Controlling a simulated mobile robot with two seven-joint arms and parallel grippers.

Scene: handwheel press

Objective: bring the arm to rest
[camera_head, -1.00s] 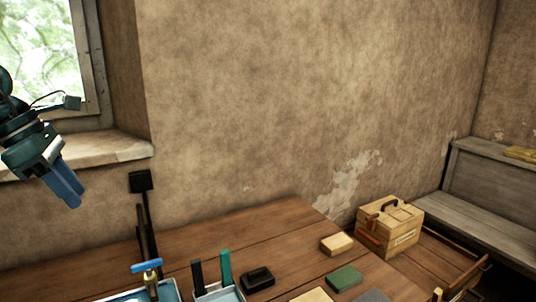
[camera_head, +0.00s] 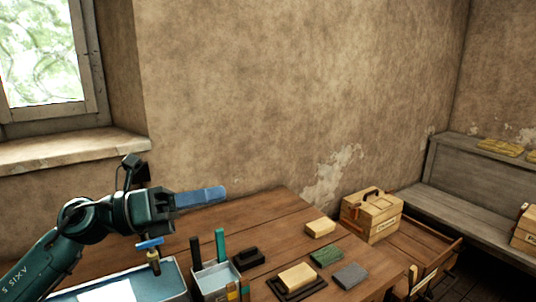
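My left arm (camera_head: 85,225) comes in from the lower left, and its gripper (camera_head: 222,194) has blue fingers pointing right. The gripper is above the back left part of the wooden table, in front of the plastered wall. The fingers overlap from this side, so any gap between them is hidden. I see nothing held in them. My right gripper is not in view.
Below stand a blue-rimmed tray (camera_head: 180,284), an open bin (camera_head: 205,280) with upright tools, and a brass piece with a blue top (camera_head: 152,258). Several blocks, including a green one (camera_head: 326,256), lie to the right. A wooden box (camera_head: 371,216) stands beyond.

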